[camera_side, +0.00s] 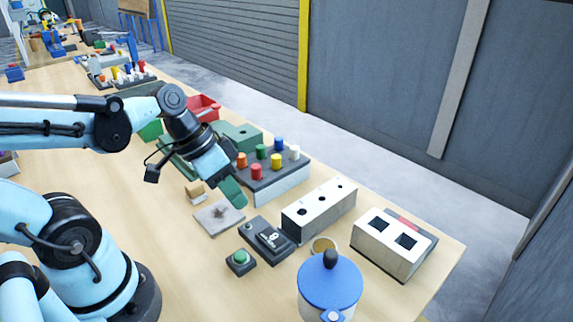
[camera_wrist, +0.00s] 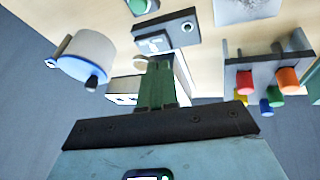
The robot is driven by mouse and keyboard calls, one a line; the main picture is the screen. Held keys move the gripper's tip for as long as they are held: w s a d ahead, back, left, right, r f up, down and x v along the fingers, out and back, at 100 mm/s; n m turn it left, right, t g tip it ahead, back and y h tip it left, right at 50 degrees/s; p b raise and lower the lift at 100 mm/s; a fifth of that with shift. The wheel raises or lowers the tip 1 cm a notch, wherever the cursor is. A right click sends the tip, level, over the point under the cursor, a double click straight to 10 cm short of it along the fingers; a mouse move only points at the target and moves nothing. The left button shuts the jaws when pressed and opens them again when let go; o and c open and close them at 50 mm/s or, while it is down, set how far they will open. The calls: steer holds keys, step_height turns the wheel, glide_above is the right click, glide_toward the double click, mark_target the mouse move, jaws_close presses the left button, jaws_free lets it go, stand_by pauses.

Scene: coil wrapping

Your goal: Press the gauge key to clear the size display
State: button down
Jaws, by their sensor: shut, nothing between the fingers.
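The gauge (camera_side: 267,237) is a dark box with a small pale display. It lies on the table in the middle front of the side view, and in the wrist view the gauge (camera_wrist: 165,36) is near the top centre with a round knob at one end. What the display reads is too small to tell. A black box with a green button (camera_side: 240,258) stands just in front of it; the green button (camera_wrist: 138,5) is cut by the wrist view's top edge. My gripper (camera_side: 238,202) has green fingers, shut and empty, above the table behind the gauge. The fingers also show in the wrist view (camera_wrist: 158,75).
A grey plate (camera_side: 219,217) lies beside the gauge. A white block with round holes (camera_side: 319,212), a block with square openings (camera_side: 388,250) and a blue-lidded pot (camera_side: 330,285) stand to the right. A rack of coloured pegs (camera_side: 272,172) stands behind my gripper.

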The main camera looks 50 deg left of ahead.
mark_target(237, 252)
steer(key=s+d+m+h, duration=0.1)
steer(key=s+d+r+m+g+h, duration=0.1)
steer(key=m+h, duration=0.1)
steer(key=d+r+m+h, duration=0.1)
steer(key=h, duration=0.1)
steer(key=shift+s+r+m+g, duration=0.2)
steer(key=shift+s+m+g, duration=0.1)
steer(key=shift+s+g, duration=0.1)
steer(key=shift+f, duration=0.15)
steer(key=shift+f, duration=4.25)
steer(key=shift+r, duration=2.5)
